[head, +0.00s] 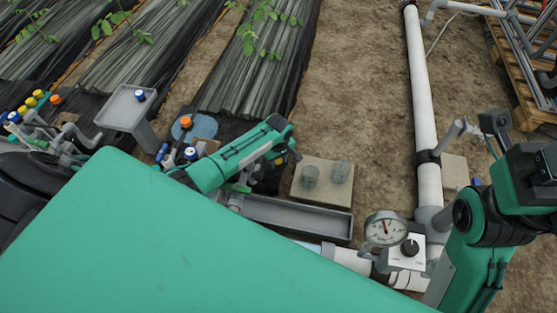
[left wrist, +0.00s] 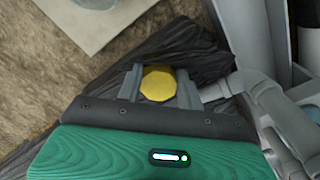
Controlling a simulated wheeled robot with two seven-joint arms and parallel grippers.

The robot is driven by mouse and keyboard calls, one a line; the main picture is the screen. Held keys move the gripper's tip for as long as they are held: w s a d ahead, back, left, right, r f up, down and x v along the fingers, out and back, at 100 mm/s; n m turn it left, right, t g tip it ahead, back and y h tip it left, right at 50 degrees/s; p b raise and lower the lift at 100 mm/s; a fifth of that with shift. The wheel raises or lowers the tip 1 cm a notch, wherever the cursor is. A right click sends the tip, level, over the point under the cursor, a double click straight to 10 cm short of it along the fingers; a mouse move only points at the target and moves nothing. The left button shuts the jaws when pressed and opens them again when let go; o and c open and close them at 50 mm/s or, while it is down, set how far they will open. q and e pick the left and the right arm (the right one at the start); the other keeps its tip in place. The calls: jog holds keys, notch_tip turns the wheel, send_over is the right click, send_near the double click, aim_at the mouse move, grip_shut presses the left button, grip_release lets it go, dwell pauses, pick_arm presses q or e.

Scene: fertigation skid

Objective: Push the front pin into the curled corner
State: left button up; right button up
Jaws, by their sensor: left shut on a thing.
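My left gripper (left wrist: 160,87) is shut on a pin with a yellow, many-sided head (left wrist: 158,84). The head sits between the two grey fingers in the left wrist view, and the pin's shaft is hidden below it. Wrinkled black film (left wrist: 185,45) lies under and around the fingers, its edge running along the bare soil. I cannot tell whether the pin tip touches or enters the film. In the head view my green left arm covers most of this spot. My right arm stands at the right, with its gripper not visible.
A grey trough (head: 290,216) lies close by the left gripper. A pale slab (head: 316,196) with two clear cups stands beyond it. A pressure gauge (head: 386,229) and a white pipe (head: 424,90) stand to the right. Grey pipe fittings (left wrist: 245,85) crowd the fingers' right side.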

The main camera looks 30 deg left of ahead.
pick_arm(q)
jog(key=shift+f, duration=0.2)
jog(key=shift+f, duration=0.4)
jog(key=o, duration=1)
